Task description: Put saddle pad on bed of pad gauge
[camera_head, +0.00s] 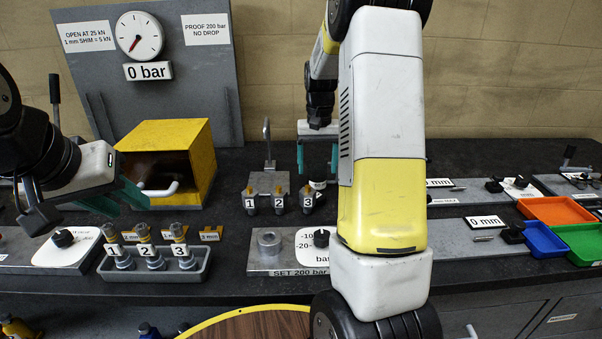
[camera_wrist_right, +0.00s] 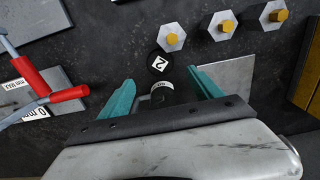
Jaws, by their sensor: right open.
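My right gripper (camera_head: 318,160) points down behind the block with the cartridges numbered 1, 2 and 3. In the right wrist view its teal fingers (camera_wrist_right: 165,88) are apart. Between them is a small dark round piece (camera_wrist_right: 160,63) with a white label, probably the saddle pad; I cannot tell whether the fingers touch it. Which fixture is the pad gauge is unclear; a grey plate with a "0 mm" sign (camera_head: 485,222) lies at right. My left gripper (camera_head: 127,197) is by the white handle of the yellow box; its finger gap is unclear.
The yellow box (camera_head: 180,150) stands at left, and a grey tray (camera_head: 155,274) of numbered cartridges is in front of it. Orange (camera_head: 556,210), blue (camera_head: 543,240) and green (camera_head: 583,243) bins are at right. A red-handled tool (camera_wrist_right: 50,95) lies at left in the wrist view. My right arm hides the middle.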

